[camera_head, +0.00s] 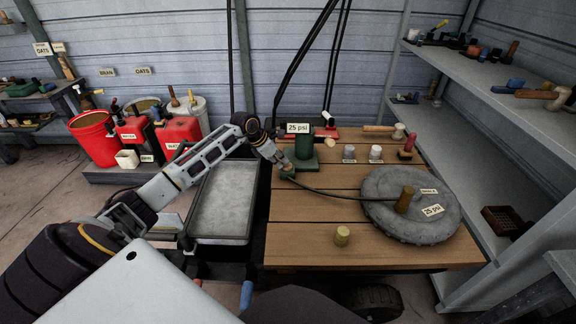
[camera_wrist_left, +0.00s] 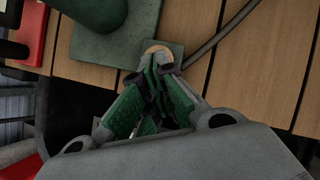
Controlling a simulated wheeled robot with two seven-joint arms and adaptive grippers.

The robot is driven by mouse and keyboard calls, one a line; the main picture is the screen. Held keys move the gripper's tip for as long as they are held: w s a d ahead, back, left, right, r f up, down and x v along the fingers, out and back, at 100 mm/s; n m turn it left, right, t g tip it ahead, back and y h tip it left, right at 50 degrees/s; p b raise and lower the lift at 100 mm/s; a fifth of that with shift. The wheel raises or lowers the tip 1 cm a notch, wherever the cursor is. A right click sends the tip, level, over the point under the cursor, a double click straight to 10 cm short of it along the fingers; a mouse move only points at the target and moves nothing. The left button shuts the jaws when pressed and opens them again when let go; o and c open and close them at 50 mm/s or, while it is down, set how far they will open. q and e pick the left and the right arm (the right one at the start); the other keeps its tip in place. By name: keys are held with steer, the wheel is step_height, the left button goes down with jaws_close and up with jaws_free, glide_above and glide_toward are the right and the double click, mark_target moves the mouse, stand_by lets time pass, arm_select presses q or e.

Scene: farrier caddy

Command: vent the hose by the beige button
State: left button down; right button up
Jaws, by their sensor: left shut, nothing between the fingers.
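A green pump (camera_head: 304,146) with a "25 psi" sign (camera_head: 298,128) stands at the back left of the wooden table. A dark hose (camera_head: 332,194) runs from its base to a grey tyre (camera_head: 385,215) that also bears a "25 psi" label. My left gripper (camera_head: 287,170) is shut and empty at the pump's base. In the left wrist view its fingertips (camera_wrist_left: 157,68) are at the round beige button (camera_wrist_left: 156,47) on the green base plate (camera_wrist_left: 146,62). The fingers cover part of the button; I cannot tell whether it is pressed. My right gripper is not in view.
A yellow-brown cylinder (camera_head: 342,236) stands at the table's (camera_head: 300,243) front. Small jars (camera_head: 375,153) and a red-topped item (camera_head: 408,145) stand at the back. A grey tray cart (camera_head: 223,205) is left of the table, shelves (camera_head: 490,100) to the right.

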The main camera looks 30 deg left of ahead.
arm_select(q)
steer(key=shift+r+p, duration=0.9)
steer(key=shift+r, duration=0.9)
steer(key=shift+r, duration=0.1)
steer(key=v, duration=1.1)
steer(key=shift+s+a+r, duration=0.2)
steer(key=shift+r, duration=0.05)
